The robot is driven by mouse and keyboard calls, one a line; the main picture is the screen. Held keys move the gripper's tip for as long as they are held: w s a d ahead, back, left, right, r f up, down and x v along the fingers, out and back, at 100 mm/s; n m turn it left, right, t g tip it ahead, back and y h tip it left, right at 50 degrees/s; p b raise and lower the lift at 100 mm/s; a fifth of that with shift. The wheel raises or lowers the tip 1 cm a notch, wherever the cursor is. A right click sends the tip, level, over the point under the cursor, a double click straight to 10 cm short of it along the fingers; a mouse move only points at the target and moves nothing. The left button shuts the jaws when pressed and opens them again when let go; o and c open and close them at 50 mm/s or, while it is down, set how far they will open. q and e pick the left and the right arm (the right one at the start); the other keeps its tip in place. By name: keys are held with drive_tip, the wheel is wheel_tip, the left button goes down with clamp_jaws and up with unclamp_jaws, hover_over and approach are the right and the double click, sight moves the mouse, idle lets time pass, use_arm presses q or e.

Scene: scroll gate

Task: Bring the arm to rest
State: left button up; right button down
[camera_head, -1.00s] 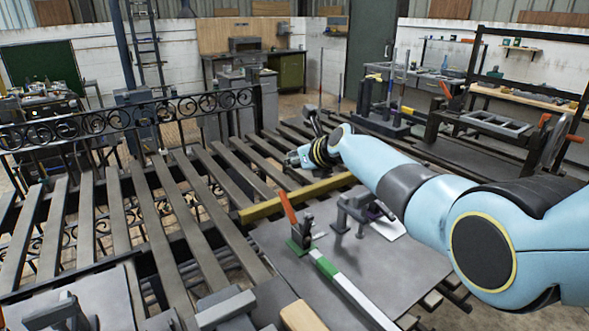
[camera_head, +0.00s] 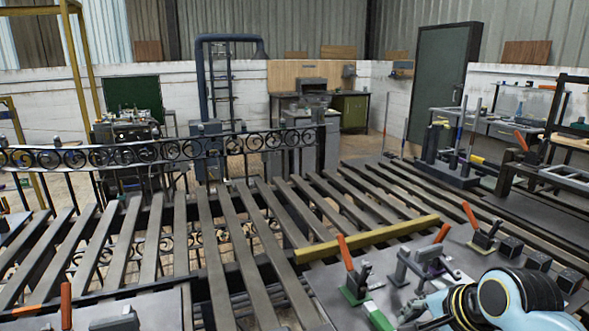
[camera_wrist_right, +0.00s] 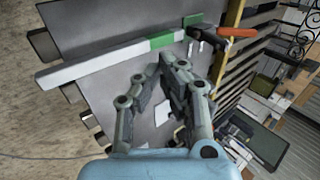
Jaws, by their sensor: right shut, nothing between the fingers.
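My right arm (camera_head: 515,300) is folded low at the bottom right of the head view, with its yellow-ringed wrist pointing left. My right gripper (camera_head: 422,324) is at the lower edge of that view, partly cut off, over the grey plate (camera_head: 330,290). In the right wrist view the gripper (camera_wrist_right: 167,68) shows its jointed fingers close together, shut with nothing between them. A white and green bar (camera_wrist_right: 130,56) lies beyond the fingertips, apart from them. My left gripper is not in view.
A clamp with an orange handle (camera_head: 347,252) stands on the plate beside a grey bracket (camera_head: 405,268). Another orange-handled clamp (camera_head: 484,236) and dark blocks stand to the right. A yellow bar (camera_head: 370,238) crosses the slats behind. A scroll gate panel (camera_head: 180,150) stands at the back left.

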drive_tip(key=s+d+r+n+g+h, duration=0.25)
drive_tip(key=s+n, duration=0.45)
drive_tip(key=s, duration=0.6)
drive_tip(key=s+d+r+n+g+h, duration=0.1)
drive_tip(key=s+d+r+n, duration=0.2)
drive_tip(key=s+n, duration=0.8)
drive_tip(key=s+d+f+m+g+b, duration=0.2)
drive_tip(key=f+b, duration=0.5)
drive_tip(key=f, duration=1.4)
drive_tip(key=s+f+m+t+b, duration=0.2)
drive_tip(key=f+b, duration=0.5)
drive_tip(key=f, duration=1.3)
drive_tip(key=s+d+f+g+b, duration=0.1)
drive_tip(key=s+f+b, duration=0.7)
drive_tip(key=s+f, duration=1.1)
wheel_tip(320, 180, down, 4)
drive_tip(key=shift+f+g+b, duration=0.1)
drive_tip(key=shift+g+b, duration=0.2)
drive_tip(key=shift+g, duration=0.45)
drive_tip(key=shift+y, duration=0.25)
